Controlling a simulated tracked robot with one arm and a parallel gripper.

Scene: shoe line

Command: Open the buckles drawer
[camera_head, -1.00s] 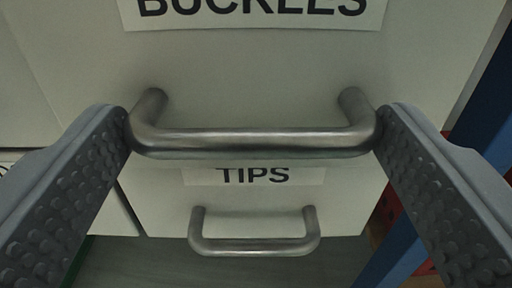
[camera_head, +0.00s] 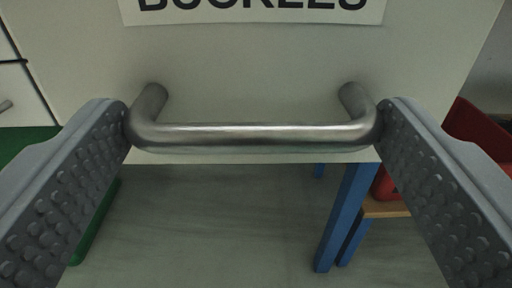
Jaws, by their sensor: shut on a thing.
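The buckles drawer (camera_head: 250,65) shows as a pale front filling the upper part of the view. Its white label (camera_head: 250,12) reads BUCKLES, with the top of the letters cut off. The drawer's metal bar handle (camera_head: 255,137) runs across the middle. My gripper (camera_head: 254,125) is shut on this handle, with one studded grey finger pressed against each end of the bar. The lower edge of the drawer front shows just below the handle, with floor seen beneath it.
Below the drawer is grey floor (camera_head: 215,215). At the right stand blue legs (camera_head: 345,215), a wooden board (camera_head: 386,208) and a red bin (camera_head: 478,135). Green strips lie at the left (camera_head: 95,220). Another pale front with a handle shows at the far left edge.

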